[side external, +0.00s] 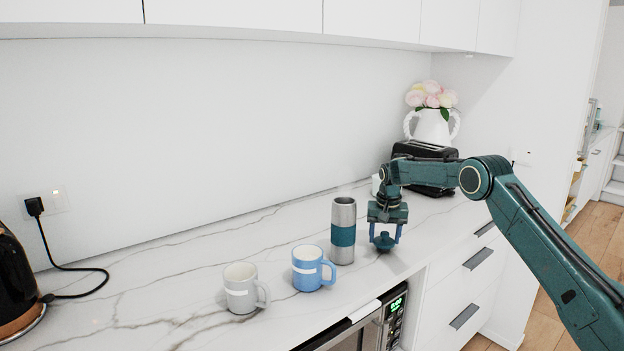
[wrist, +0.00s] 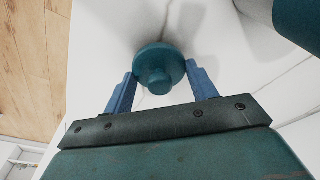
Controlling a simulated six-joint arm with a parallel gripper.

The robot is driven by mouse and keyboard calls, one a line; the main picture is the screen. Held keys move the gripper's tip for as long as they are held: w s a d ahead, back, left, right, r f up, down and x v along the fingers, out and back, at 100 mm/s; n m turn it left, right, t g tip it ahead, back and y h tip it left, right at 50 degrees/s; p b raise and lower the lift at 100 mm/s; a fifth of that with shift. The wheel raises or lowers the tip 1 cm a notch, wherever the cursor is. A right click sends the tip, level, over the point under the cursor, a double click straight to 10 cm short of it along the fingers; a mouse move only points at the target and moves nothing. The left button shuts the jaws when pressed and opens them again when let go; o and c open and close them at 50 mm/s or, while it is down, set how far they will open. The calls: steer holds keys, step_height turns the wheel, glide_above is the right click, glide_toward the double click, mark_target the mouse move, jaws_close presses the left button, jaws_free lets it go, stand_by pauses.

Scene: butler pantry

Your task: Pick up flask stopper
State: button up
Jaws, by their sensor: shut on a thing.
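The flask stopper (wrist: 158,66) is a round teal piece with a raised knob on top. In the wrist view it sits between the two blue fingers of my gripper (wrist: 160,78), which are shut on it from both sides. In the side view the stopper (side external: 384,242) shows low between the fingertips of my gripper (side external: 384,236), at or just above the counter; I cannot tell whether it touches. The steel flask (side external: 343,213) with a teal band stands upright and open just left of my gripper. Its edge shows at the wrist view's top right (wrist: 295,20).
A blue mug (side external: 306,268) and a grey mug (side external: 239,287) stand left of the flask. A black toaster (side external: 432,150) and a white flower vase (side external: 432,127) are behind my arm. The counter's front edge is close. A black kettle (side external: 14,290) stands far left.

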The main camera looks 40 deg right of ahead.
mark_target(385, 232)
steer(key=shift+r, duration=0.1)
steer(key=shift+r, duration=4.9)
steer(key=shift+f, duration=4.85)
steer(key=shift+f, duration=0.1)
steer(key=o, duration=1)
